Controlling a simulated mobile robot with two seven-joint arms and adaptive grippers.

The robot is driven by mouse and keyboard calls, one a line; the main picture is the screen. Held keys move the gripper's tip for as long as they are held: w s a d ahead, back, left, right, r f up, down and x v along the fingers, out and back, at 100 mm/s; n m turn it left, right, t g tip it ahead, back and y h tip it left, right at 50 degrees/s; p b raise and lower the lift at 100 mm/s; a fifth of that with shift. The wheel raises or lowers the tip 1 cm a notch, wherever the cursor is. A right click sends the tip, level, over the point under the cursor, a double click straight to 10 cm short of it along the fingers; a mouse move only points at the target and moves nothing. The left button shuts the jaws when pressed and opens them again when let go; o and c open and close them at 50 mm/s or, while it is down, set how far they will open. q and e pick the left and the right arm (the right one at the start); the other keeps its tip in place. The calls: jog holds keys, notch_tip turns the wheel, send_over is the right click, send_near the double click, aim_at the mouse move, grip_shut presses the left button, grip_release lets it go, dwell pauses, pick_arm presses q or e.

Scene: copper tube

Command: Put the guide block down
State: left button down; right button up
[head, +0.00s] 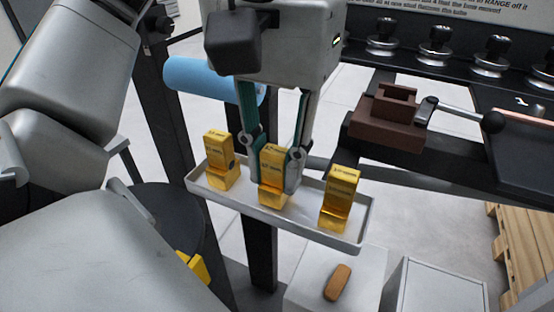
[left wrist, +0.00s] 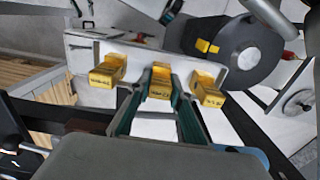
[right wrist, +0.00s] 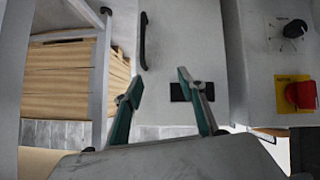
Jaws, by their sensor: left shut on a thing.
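Three stepped gold guide blocks are in a row at a pale narrow tray (head: 290,228): a left block (head: 219,163), a middle block (head: 272,195) and a right block (head: 338,197). My left gripper (head: 272,180) points down with its fingers on both sides of the middle block and is shut on it. The held block is upright, with its lower end at the tray; whether it touches the tray floor I cannot tell. The left wrist view also shows this block (left wrist: 160,82) between the fingers. My right gripper (right wrist: 160,86) is open and empty, away from the tray.
A brown fixture block (head: 390,115) with a lever and black knob stands right of the tray. A blue cylinder (head: 212,78) lies behind my left gripper. A white box (head: 310,285) with a brown oblong piece (head: 338,282) is below. A red knob (right wrist: 301,95) shows in the right wrist view.

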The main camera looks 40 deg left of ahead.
aim_at(275, 151)
jog(key=shift+r, duration=0.15)
pick_arm(q)
jog(key=c, duration=1.8)
grip_release()
jog(key=shift+f, duration=0.1)
pick_arm(e)
jog(key=shift+w, duration=0.1)
pick_arm(q)
notch_tip(275, 151, up, 8)
jog(key=shift+s+f+p, duration=0.1)
jog(key=shift+f+p, duration=0.05)
jog(key=shift+p, duration=0.95)
notch_tip(275, 151, up, 4)
jog(key=shift+f+p, duration=0.1)
jog(key=shift+p, duration=0.55)
jog(key=shift+r, duration=0.45)
pick_arm(e)
jog(key=shift+s+a+r, duration=0.25)
jog(key=shift+r, duration=0.3)
jog(key=shift+s+a+r, duration=0.2)
jog(key=shift+a+r, duration=0.05)
jog(key=shift+r, duration=0.25)
jog(key=shift+w+d+r, duration=0.1)
jog(key=shift+w+r, duration=0.05)
jog(key=shift+w, duration=0.1)
